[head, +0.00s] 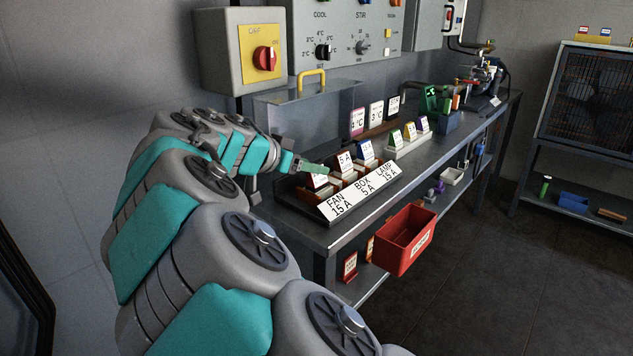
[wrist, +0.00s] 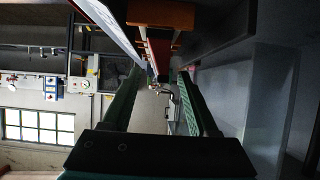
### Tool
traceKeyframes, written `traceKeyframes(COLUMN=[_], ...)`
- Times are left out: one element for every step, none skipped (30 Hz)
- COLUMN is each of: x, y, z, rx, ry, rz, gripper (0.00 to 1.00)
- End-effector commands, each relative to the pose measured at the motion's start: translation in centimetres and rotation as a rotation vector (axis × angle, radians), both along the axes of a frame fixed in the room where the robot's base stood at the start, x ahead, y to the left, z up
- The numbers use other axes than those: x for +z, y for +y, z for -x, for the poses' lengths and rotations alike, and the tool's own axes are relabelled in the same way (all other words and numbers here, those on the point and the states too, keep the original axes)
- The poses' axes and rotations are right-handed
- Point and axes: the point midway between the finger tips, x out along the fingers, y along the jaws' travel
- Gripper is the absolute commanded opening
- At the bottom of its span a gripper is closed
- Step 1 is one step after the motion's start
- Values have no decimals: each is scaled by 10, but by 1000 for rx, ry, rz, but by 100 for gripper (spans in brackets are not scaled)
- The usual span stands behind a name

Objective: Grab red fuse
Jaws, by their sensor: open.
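A fuse holder (head: 364,193) with the labels FAN 15 A, BOX 5 A and LAMP 15 A stands on the near end of the bench. A white-faced card with red on it (head: 317,181), likely the red fuse, stands in the FAN place. A 5 A card (head: 345,161) and a blue-topped card (head: 365,150) stand behind it. My gripper (head: 318,168) is at the FAN card, its green fingers partly covering it. In the wrist view my gripper (wrist: 163,88) is open, with a red surface (wrist: 158,48) just beyond the fingertips. I cannot tell whether they touch it.
A red bin (head: 404,240) hangs at the bench's front edge. Several cards stand in a pale rack (head: 410,145) farther along the bench (head: 440,150). The floor (head: 500,270) at right is clear.

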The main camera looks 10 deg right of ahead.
Motion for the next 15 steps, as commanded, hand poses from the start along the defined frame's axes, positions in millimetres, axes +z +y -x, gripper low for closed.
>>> traceKeyframes(x=[-4,-6,-9,-10,-11,-12,-13,-13,-13,-13,-13,-13,-13,-13,-13], y=[-7,-10,-14,-16,-18,-19,-20,-20,-20,-19,-19,-19,-19,-19,-19], z=[-2,-5,-8,-10,-11,-12,-13,-13,-13,-13,-13,-13,-13,-13,-13], rx=[-5,-4,-3,-2,-2,-1,-2,-1,-1,-1,-1,-1,-1,-1,-1], ry=[5,4,3,2,2,1,1,0,0,0,0,0,0,0,0], rz=[0,0,1,1,1,1,1,0,0,0,0,0,0,0,0], gripper=[60,60,60,60,60,60,60,60,60,60,60,60,56,53,48])
